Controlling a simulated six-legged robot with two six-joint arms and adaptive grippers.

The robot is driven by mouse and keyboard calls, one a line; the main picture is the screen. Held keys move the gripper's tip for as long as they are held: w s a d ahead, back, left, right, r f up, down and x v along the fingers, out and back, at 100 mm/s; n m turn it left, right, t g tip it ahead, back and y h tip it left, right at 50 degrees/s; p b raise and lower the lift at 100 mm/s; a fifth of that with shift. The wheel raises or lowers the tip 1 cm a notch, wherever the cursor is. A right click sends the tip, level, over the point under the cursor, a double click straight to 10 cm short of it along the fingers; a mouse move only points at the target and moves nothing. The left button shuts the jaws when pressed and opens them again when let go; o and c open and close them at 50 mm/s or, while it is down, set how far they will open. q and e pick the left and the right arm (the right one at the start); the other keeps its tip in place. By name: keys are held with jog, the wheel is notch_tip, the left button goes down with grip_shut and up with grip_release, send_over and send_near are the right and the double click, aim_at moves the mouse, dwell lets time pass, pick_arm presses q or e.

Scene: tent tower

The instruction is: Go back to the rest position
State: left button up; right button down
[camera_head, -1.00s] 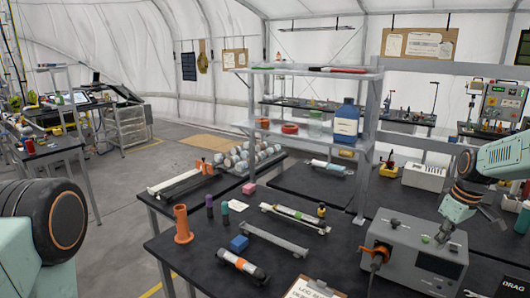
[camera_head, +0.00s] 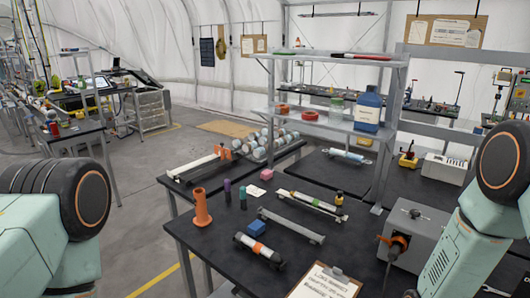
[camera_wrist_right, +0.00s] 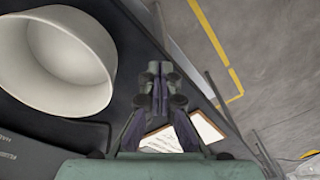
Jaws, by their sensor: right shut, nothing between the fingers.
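My right gripper (camera_wrist_right: 160,85) shows in the right wrist view, with its two fingers shut together and nothing between them. It is over the edge of the black workbench, with a clipboard holding paper (camera_wrist_right: 190,134) beyond it. In the head view my right arm rises at the right edge with its bent joint high, and its gripper is out of the picture. My left arm shows only as a large joint at the left edge; its gripper is not in view.
A shelf with a blue bottle (camera_head: 368,110) stands behind. A white round vessel (camera_wrist_right: 70,60) is left of my right gripper.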

jog(key=s+a+m, duration=0.1)
jog(key=s+a, duration=0.2)
jog(key=s, duration=0.9)
jog(key=s+a+m, duration=0.1)
jog(key=s+a, duration=0.1)
jog(key=s, duration=0.9)
notch_tip(320, 180, down, 25)
jog(key=b, duration=2.5)
jog(key=shift+w+g+h, duration=0.2)
jog(key=shift+g+h, duration=0.2)
jog(key=shift+s+r, duration=0.1)
